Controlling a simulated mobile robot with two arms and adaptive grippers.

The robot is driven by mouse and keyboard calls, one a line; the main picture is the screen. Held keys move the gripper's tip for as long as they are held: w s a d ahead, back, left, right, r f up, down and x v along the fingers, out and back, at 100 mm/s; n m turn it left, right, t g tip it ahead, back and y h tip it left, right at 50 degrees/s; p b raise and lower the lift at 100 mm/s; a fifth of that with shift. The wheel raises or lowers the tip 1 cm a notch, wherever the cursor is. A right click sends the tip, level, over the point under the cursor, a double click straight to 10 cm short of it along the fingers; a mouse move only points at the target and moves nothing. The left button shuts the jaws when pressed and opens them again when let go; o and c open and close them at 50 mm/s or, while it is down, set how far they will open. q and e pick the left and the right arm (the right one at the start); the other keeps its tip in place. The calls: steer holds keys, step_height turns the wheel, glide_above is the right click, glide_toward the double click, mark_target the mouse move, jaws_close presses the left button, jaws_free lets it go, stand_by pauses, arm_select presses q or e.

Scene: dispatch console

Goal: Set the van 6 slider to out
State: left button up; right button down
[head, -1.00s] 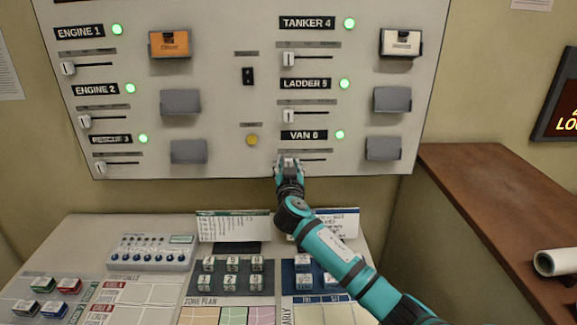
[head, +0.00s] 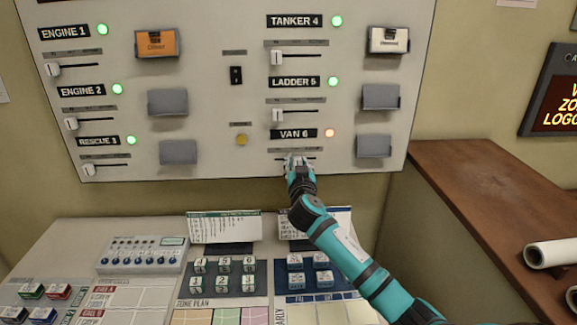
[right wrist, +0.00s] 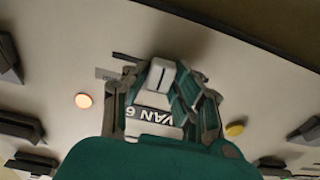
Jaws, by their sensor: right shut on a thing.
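The VAN 6 label (head: 293,133) is at the lower right of the wall panel, with its lamp (head: 330,133) lit orange. The lamp also shows orange in the right wrist view (right wrist: 83,100). My right gripper (head: 299,161) is at the VAN 6 slot below the label. It is shut on the white van 6 slider knob (right wrist: 161,75), which shows between the fingers in the right wrist view. The gripper hides most of the knob in the head view; it appears around the middle of its track. My left gripper is not in view.
The LADDER 5 slider (head: 276,115) and TANKER 4 slider (head: 277,57) above sit at the left of their slots, lamps green. A yellow button (head: 242,139) is left of VAN 6. A desk (head: 75,232) with blocks lies below; a brown counter (head: 470,190) stands right.

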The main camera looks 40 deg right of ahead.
steer(key=shift+w+a, duration=0.1)
steer(key=shift+a, duration=0.05)
steer(key=c, duration=1.1)
jaws_free()
steer(key=shift+s+a, duration=0.25)
steer(key=shift+s, duration=0.15)
steer(key=v, duration=1.1)
steer(key=shift+s+d, duration=0.15)
